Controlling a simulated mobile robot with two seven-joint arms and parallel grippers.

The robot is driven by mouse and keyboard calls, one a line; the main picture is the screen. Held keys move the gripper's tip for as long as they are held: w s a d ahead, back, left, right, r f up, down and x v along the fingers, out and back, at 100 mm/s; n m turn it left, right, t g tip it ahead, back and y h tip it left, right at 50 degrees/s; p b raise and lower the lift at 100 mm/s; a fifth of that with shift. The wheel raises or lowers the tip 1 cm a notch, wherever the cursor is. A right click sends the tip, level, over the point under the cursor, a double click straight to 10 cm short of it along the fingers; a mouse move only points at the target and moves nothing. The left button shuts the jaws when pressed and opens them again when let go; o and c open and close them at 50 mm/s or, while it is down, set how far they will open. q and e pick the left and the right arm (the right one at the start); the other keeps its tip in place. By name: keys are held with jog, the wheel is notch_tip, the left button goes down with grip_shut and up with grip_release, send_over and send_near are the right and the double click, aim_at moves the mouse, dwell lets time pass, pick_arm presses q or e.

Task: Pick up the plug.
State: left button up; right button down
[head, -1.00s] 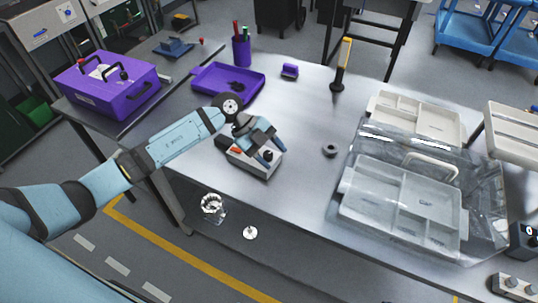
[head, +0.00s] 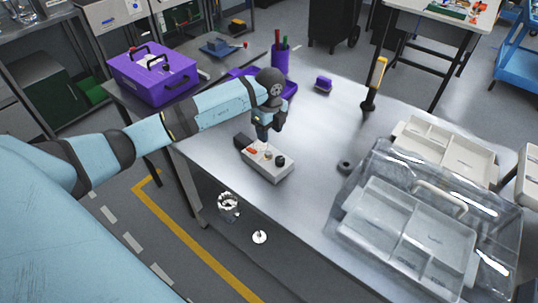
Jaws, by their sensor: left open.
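My left gripper (head: 269,132) points down, open and seemingly empty, just above the back of a small light grey box (head: 268,172) on the metal table. The box carries a red part (head: 252,151) and dark round knob-like parts (head: 280,160), with a dark piece at its left end. I cannot tell which item is the plug. A small pale disc with a raised centre (head: 260,237) and a shiny round notched metal part (head: 228,206) show below the box in the picture. A dark ring (head: 345,167) lies to the right. My right gripper is out of view.
The metal table (head: 320,125) has free room right of the box. Clear-lidded organiser trays (head: 405,225) fill its right side. A yellow-handled tool (head: 375,82) and a purple block (head: 323,84) stand behind. A purple case (head: 152,75) sits at the left.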

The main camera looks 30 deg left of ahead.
aim_at(269, 153)
pick_arm(q)
notch_tip(269, 153, down, 3)
jog(key=shift+d+f, duration=0.1)
jog(key=shift+f, duration=0.1)
jog(key=f, duration=0.2)
jog(key=s+f+p, duration=0.1)
jog(key=f, duration=0.1)
jog(key=shift+d+f+p, duration=0.15)
jog(key=shift+f+p, duration=0.15)
jog(key=shift+f, duration=0.05)
jog(key=shift+w+f, duration=0.1)
jog(key=shift+f, duration=0.3)
grip_shut()
